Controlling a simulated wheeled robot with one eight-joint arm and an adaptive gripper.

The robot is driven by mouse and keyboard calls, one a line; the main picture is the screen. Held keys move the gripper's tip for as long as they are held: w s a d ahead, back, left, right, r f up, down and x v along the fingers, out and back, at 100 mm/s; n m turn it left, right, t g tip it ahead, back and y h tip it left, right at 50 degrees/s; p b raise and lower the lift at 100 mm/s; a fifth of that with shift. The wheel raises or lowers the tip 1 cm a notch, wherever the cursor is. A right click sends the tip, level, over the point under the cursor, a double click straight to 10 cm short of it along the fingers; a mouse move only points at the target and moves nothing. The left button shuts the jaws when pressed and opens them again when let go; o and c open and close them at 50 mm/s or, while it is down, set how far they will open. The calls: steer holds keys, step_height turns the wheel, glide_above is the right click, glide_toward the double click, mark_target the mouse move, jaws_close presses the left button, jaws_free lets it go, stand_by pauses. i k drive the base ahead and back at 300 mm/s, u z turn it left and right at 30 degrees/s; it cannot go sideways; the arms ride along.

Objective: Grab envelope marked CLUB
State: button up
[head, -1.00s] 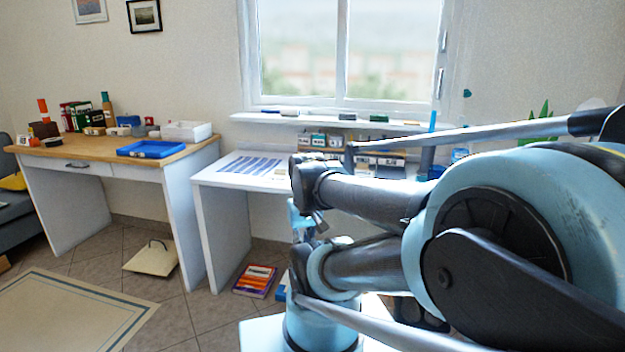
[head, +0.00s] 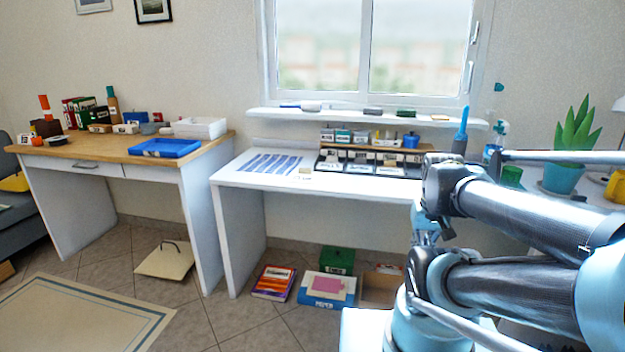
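No envelope with a readable CLUB mark shows in the head view. A dark sorter (head: 319,163) with pale, labelled fronts stands at the back of the white desk (head: 240,180); its small labels are too blurred to read. A pink sheet (head: 326,285) lies on a blue and white box (head: 312,300) on the floor; I cannot tell if it is an envelope. My arm fills the right side of the view and covers the white desk's right end. My gripper cannot be made out.
A wooden-topped desk (head: 80,149) at left holds a blue tray (head: 165,148) and a white bin (head: 200,128). Books (head: 274,282), a green box (head: 338,260) and a cardboard box (head: 380,290) sit under the white desk. Open tiled floor (head: 225,325) lies in front.

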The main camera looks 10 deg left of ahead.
mark_target(305, 176)
steer(key=z, duration=0.05)
steer(key=i, duration=1)
steer(key=u, duration=0.05)
